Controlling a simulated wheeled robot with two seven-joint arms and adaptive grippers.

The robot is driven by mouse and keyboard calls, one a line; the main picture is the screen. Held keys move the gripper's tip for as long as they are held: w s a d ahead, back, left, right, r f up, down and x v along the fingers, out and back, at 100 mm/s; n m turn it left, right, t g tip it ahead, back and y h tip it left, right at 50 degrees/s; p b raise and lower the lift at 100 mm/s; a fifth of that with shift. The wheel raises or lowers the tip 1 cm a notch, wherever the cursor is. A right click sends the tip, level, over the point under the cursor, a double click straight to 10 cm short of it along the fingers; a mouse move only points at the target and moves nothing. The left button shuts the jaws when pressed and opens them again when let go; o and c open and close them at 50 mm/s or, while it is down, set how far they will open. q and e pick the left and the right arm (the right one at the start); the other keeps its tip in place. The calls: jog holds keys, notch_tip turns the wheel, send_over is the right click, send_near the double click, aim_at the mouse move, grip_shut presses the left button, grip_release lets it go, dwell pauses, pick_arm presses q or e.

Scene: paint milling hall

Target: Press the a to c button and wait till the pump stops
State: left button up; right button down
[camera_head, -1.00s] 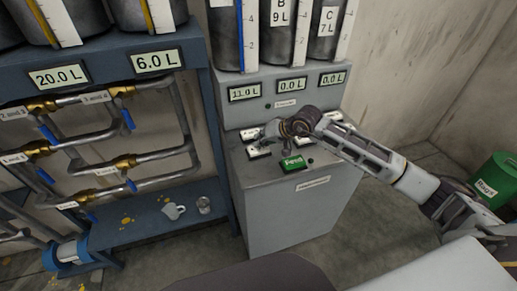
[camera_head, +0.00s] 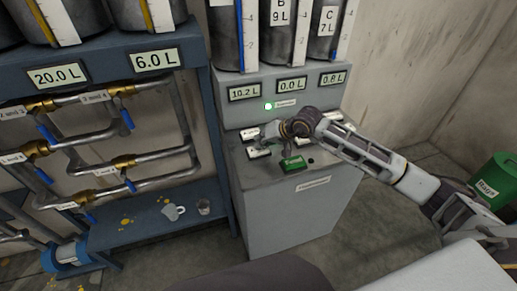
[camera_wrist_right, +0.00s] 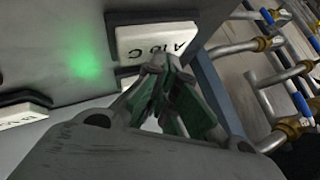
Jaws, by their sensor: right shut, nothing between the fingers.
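The A to C button is a white block in the right wrist view (camera_wrist_right: 150,42), its label upside down there. My right gripper (camera_wrist_right: 157,66) is shut and empty, its fingertips at the button's edge; I cannot tell how firmly they press. In the head view my right gripper (camera_head: 270,132) is over the back left of the grey console (camera_head: 290,215) and partly hides the buttons. The pump lamp (camera_head: 268,106) glows. The displays read 10.2 L (camera_head: 245,93), 0.0 L (camera_head: 292,86) and 0.8 L (camera_head: 332,79). My left gripper is out of view.
A green button (camera_head: 292,163) sits at the console's front, with other white buttons (camera_head: 259,152) beside it. Three tanks stand behind. A blue rack (camera_head: 150,235) with pipes, valves and a mug (camera_head: 173,211) is at left. A green bin (camera_head: 492,180) stands at right.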

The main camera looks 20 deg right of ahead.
jog(key=shift+r, duration=0.9)
jog(key=shift+r, duration=0.2)
jog(key=shift+r+p, duration=0.7)
jog(key=shift+r, duration=1.65)
